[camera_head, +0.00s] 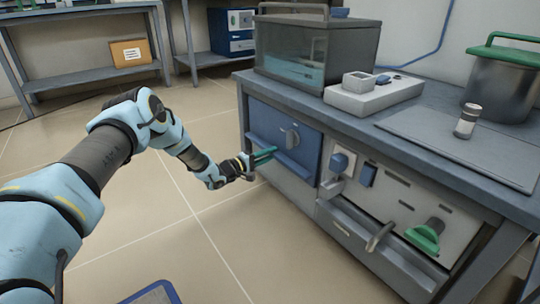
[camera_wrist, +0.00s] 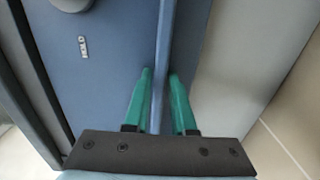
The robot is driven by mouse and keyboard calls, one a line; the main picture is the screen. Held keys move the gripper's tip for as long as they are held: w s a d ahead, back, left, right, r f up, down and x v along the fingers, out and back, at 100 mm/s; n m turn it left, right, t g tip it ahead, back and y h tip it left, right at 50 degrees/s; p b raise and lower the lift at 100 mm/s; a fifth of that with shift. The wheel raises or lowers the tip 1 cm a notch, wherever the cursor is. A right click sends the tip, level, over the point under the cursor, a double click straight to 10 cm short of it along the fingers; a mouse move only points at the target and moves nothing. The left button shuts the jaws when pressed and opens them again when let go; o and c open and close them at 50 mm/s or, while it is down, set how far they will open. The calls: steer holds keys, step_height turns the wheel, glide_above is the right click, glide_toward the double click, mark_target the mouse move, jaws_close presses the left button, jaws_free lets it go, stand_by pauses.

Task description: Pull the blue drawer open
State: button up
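The blue drawer (camera_head: 283,128) is in the left part of the bench front, with a round grey knob (camera_head: 291,138) and a long blue lip (camera_head: 282,158) along its lower part. The drawer looks shut. My gripper (camera_head: 264,156) is at the left part of this lip, with its green fingers pointing at the drawer front. In the wrist view, the fingers (camera_wrist: 160,85) lie on either side of the lip (camera_wrist: 165,45). A small gap shows beside the lip, so the gripper looks open around it. Contact at the fingertips is hard to tell.
To the right are a grey panel with a green knob (camera_head: 427,237) and a lower grey drawer (camera_head: 375,250) with a bar handle. A glass tank (camera_head: 315,55), a scale (camera_head: 373,95) and a pot (camera_head: 502,85) stand on the bench. The floor (camera_head: 190,235) before the drawer looks clear.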

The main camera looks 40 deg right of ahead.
jaws_close()
stand_by(1.0)
